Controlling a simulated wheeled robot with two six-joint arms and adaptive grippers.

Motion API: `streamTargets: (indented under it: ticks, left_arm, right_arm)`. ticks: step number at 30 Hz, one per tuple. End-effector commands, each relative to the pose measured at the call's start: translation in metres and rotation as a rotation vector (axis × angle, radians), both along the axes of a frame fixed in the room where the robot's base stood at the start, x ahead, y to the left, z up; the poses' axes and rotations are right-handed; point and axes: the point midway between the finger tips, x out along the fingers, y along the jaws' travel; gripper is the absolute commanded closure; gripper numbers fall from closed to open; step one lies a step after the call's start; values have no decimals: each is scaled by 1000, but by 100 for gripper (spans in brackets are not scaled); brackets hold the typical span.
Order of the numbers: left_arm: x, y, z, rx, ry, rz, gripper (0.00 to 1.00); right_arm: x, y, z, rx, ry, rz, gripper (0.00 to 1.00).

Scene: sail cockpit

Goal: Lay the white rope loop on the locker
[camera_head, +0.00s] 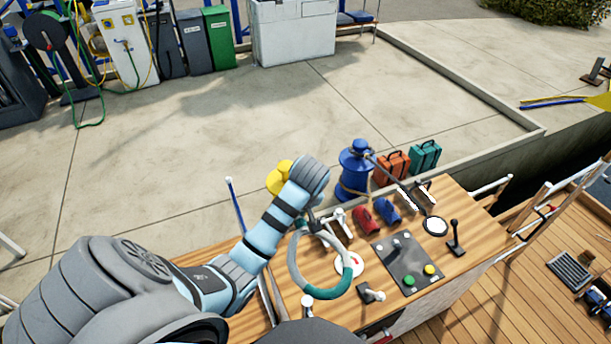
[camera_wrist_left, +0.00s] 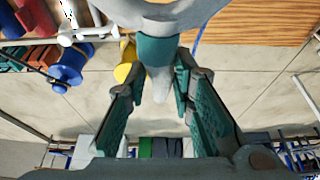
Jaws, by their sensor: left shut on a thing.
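The rope loop (camera_head: 293,262) is a ring with pale grey-white and teal-green stretches, hanging below my left gripper (camera_head: 311,212) over the wooden-topped locker (camera_head: 472,222). In the left wrist view, the loop's pale curve (camera_wrist_left: 165,12) crosses the top, and a teal part with a grey tip runs down between the fingers of my left gripper (camera_wrist_left: 158,75). My left gripper is shut on the loop. The loop looks tilted; I cannot tell whether its lower edge touches the top. My right gripper is not in view.
On the locker are a white dial (camera_head: 350,264), a dark panel with green and yellow buttons (camera_head: 405,262), red (camera_head: 366,219) and blue cylinders (camera_head: 388,211), levers, and a round gauge (camera_head: 435,226). A blue winch (camera_head: 355,168) stands behind. The wooden top's right end looks clearer.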

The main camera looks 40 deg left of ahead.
Motion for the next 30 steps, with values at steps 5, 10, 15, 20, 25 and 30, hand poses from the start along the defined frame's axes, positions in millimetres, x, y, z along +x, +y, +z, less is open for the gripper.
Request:
streamTargets:
  ticks: [5, 10, 15, 20, 25, 30]
  left_arm:
    - [-2, 0, -37, -1, 5, 1, 100]
    - [-2, 0, -105, -1, 5, 1, 100]
    - [-2, 1, -153, 0, 2, 3, 100]
    - [-2, 1, -176, 1, 1, 3, 100]
    - [-1, 1, -205, -1, 0, 3, 100]
    - [-1, 1, -203, 0, -2, 2, 100]
  right_arm:
    - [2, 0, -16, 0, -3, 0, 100]
    - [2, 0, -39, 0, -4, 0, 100]
    - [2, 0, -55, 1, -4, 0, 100]
    - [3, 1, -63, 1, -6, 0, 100]
    - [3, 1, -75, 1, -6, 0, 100]
    - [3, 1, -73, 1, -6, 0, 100]
